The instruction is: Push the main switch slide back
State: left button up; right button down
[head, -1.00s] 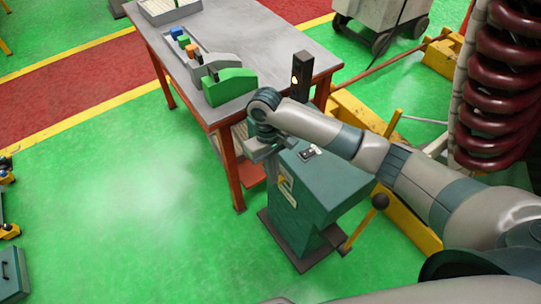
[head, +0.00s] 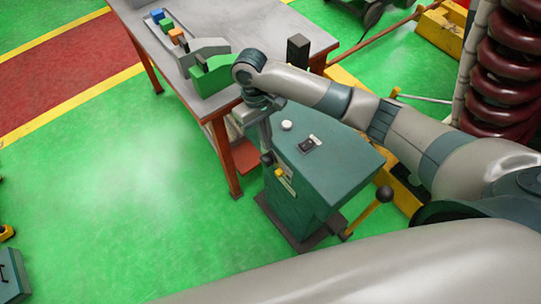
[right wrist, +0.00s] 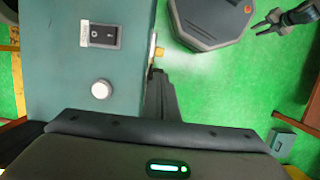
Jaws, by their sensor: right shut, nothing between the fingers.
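The teal cabinet (head: 335,170) carries a dark rocker switch (head: 308,144) and a pale round button (head: 286,126) on its top. Its front face has a cream plate with a yellow knob (head: 279,172), which I take to be the main switch slide. The switch (right wrist: 103,35), button (right wrist: 100,90) and yellow knob (right wrist: 159,53) also show in the right wrist view. My right gripper (head: 267,157) is shut and empty, pointing down at the front face just above the knob. In the right wrist view its fingertips (right wrist: 156,70) are close to the knob; contact cannot be told. My left gripper (right wrist: 262,25) looks open, far from the cabinet.
A metal-topped table (head: 140,20) with a green block (head: 213,75) and a dark post (head: 298,50) stands behind the cabinet. A ball-topped lever (head: 384,194) sticks out at the cabinet's right.

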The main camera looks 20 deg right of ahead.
aim_at(272, 161)
jog(key=p+x, duration=0.2)
jog(key=x, duration=0.6)
jog(key=shift+f+p, duration=0.25)
jog(key=shift+p, duration=0.15)
jog(key=shift+x, duration=0.8)
jog(key=shift+w+d, duration=0.1)
